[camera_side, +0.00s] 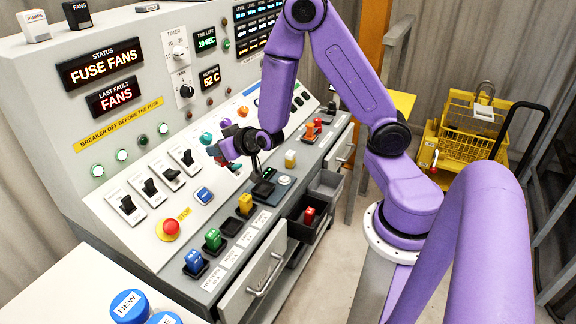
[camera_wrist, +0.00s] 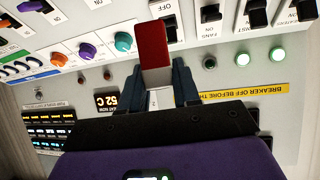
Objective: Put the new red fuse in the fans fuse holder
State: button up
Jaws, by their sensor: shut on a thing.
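My gripper (camera_wrist: 160,95) is shut on a red fuse (camera_wrist: 153,45), a flat red block with a pale lower part between the dark fingers. In the side view my gripper (camera_side: 226,158) is above the sloped panel, by the row of coloured knobs. A row of small black fuse holders runs along the console's front ledge, several with coloured fuses. One black holder (camera_side: 231,226) between the green and yellow fuses looks empty. The ledge labels are too small to read, so I cannot tell which holder is fans.
The status display (camera_side: 102,62) reads "FUSE FANS". A wrist-view switch (camera_wrist: 210,15) is labelled FANS. Open drawers (camera_side: 257,278) jut out below the ledge. A blue-lidded "NEW" jar (camera_side: 130,307) stands front left. A yellow basket (camera_side: 470,130) is behind my arm.

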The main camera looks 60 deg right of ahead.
jog(key=w+d+f+m+g+h, duration=0.15)
jog(key=d+m+h, duration=0.25)
jog(key=d, duration=0.6)
jog(key=w+d+f+m+g+h, duration=0.1)
jog(key=d+m+g+h, duration=0.25)
jog(key=d, duration=0.65)
jog(key=s+d+f+m+g+h, duration=0.2)
jog(key=s+d+f+m+g, duration=0.1)
jog(key=s+d+m+g, duration=0.4)
jog(key=shift+s+d+f+m+h, duration=0.3)
jog(key=shift+s+d+m, duration=0.85)
jog(key=shift+d, duration=2.15)
jog(key=shift+s+r+n, duration=0.1)
jog(key=shift+s+n, duration=0.2)
jog(key=shift+f, duration=4.8)
jog(key=shift+f, duration=0.25)
jog(key=o, duration=1.1)
jog(key=shift+c, duration=0.2)
